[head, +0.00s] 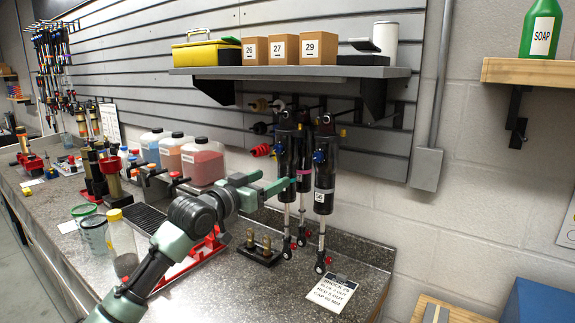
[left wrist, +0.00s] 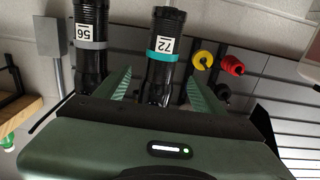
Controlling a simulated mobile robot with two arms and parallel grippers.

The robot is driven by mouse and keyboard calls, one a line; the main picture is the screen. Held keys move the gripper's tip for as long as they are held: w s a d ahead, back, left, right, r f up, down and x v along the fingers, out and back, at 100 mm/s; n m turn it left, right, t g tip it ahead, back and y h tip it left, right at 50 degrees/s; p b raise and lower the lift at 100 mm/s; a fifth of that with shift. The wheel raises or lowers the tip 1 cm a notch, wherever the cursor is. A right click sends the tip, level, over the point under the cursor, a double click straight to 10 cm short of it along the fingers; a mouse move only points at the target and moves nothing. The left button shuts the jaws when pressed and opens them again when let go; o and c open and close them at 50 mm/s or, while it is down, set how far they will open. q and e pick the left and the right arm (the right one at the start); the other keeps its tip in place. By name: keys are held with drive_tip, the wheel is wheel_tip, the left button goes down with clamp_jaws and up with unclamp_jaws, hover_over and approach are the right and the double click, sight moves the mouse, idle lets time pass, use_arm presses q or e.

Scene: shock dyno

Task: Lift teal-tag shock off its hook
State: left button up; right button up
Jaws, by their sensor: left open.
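The teal-tag shock (left wrist: 163,52) is black with a teal band and a label reading 72. In the head view it is the left one (head: 287,145) of the shocks hanging under the shelf, its rod pointing down. My left gripper (head: 279,185) is open at its body. In the left wrist view the fingers (left wrist: 160,90) stand one on each side of the shock, with gaps visible. The teal band is hard to make out in the head view. My right gripper is not in view.
A shock labelled 56 (head: 325,165) hangs close on the right, with another shock (head: 305,160) behind. The shelf (head: 290,72) is above them. A small stand with brass parts (head: 259,252) and a note card (head: 332,292) are on the counter below.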

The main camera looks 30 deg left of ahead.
sight(281, 171)
use_arm(q)
drive_tip(key=w+p, duration=0.1)
drive_tip(key=w, duration=0.4)
drive_tip(key=w+p, duration=0.1)
drive_tip(key=w, duration=0.1)
drive_tip(key=shift+w+d+r+p, duration=0.1)
drive_tip(key=shift+w+d+p, duration=0.05)
drive_tip(key=shift+d+p, duration=0.15)
drive_tip(key=shift+w, duration=0.75)
clamp_jaws()
drive_tip(key=c, duration=0.6)
unclamp_jaws()
drive_tip(key=shift+r, duration=0.25)
drive_tip(key=shift+f, duration=0.15)
clamp_jaws()
